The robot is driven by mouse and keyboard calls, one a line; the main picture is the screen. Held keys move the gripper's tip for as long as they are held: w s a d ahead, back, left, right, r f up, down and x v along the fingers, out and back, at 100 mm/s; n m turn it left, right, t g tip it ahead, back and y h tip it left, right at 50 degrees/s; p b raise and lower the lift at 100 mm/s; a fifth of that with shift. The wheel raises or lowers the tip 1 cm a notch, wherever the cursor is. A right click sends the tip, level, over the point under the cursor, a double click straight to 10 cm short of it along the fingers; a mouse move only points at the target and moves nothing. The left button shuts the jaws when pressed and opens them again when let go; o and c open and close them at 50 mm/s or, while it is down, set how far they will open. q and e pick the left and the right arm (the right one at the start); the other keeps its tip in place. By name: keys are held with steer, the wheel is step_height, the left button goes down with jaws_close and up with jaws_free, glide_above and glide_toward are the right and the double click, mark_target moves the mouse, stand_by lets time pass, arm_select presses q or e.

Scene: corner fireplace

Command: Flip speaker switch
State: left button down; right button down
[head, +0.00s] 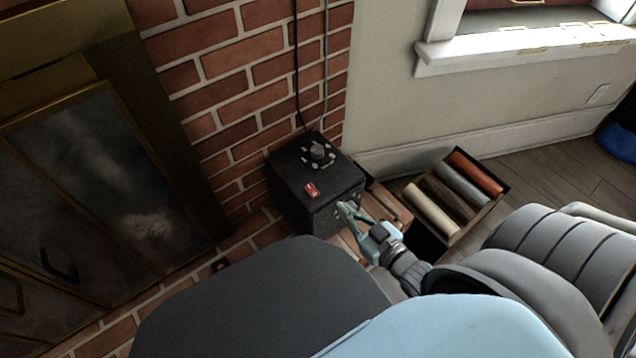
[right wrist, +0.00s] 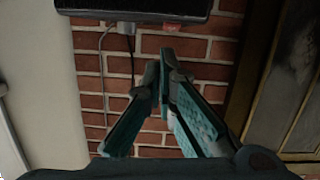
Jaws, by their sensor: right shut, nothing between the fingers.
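The black speaker box (head: 292,196) stands against the brick wall in the head view. A small red switch (head: 312,190) sits on its top near the front edge, with a dark knob (head: 318,151) behind it. My right gripper (head: 345,207) is beside the speaker's front right side, to the right of and lower in the picture than the switch. In the right wrist view the fingers (right wrist: 164,62) are closed together and empty, pointing up toward the dark speaker edge (right wrist: 135,8). The red switch (right wrist: 184,17) shows there just beyond the fingertips. My left gripper is not in view.
A wooden crate (head: 507,187) with rolled items stands right of the speaker. The fireplace doors (head: 110,180) are at the left. Two cables (head: 297,70) run down the brick wall behind the speaker. A window sill (head: 480,58) is at the upper right.

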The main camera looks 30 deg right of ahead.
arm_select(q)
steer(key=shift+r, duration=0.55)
arm_select(e)
steer(key=r, duration=0.2)
steer(key=r+t, duration=0.1)
steer(key=shift+w+a+r+y, duration=0.25)
steer(key=shift+a+y, duration=0.05)
steer(key=shift+a, duration=0.05)
